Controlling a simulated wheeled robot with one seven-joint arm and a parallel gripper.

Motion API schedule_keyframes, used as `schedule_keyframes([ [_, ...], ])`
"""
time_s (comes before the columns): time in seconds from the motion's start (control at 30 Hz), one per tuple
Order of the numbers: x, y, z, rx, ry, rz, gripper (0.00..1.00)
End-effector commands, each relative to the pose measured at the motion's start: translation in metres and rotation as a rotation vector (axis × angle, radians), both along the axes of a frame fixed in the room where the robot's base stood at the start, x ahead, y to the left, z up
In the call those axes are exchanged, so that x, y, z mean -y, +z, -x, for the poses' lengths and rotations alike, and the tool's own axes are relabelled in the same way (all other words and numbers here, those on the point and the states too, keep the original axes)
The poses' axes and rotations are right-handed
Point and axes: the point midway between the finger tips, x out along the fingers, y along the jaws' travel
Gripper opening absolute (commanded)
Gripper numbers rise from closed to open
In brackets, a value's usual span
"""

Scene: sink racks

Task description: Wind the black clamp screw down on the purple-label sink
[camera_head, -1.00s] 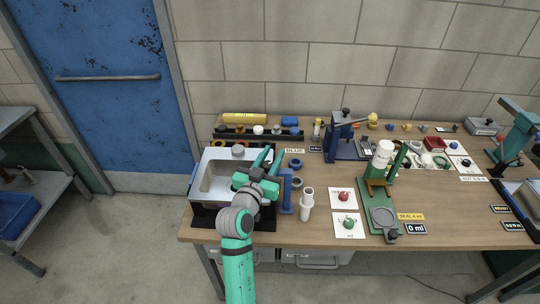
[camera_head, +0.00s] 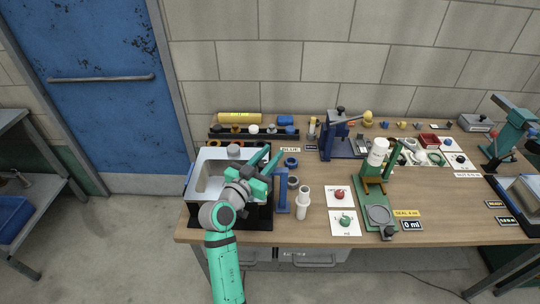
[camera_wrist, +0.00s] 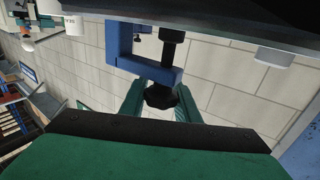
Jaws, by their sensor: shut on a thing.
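The black clamp screw (camera_wrist: 161,96) shows in the wrist view as a lobed knob with a dark threaded shaft running through a blue clamp frame (camera_wrist: 150,70). My gripper (camera_wrist: 160,100) has its teal fingers on either side of the knob and is shut on it. In the head view my gripper (camera_head: 262,172) is at the right side of the metal sink (camera_head: 207,182). The arm and gripper cover the clamp there. I cannot make out a purple label on the sink.
A blue upright (camera_head: 283,197) and a white bottle-like cylinder (camera_head: 303,203) stand close right of my gripper. Behind the sink lies a black rack (camera_head: 225,134) holding small round parts. A green stand (camera_head: 374,205) is farther right. Bare bench lies between some items.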

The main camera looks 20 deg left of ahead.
Motion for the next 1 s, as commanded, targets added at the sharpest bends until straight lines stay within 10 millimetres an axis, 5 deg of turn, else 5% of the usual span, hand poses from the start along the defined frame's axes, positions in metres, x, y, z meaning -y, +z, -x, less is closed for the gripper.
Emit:
schedule_keyframes([
  [0.03,-0.001,0.004,0.0,0.007,0.002,-0.001,0.31],
  [0.1,-0.001,0.004,0.0,0.007,0.002,-0.002,0.48],
  [0.53,-0.003,0.001,0.008,0.001,0.002,-0.001,0.48],
  [1.0,-0.021,0.001,0.086,0.003,0.003,-0.001,0.48],
])
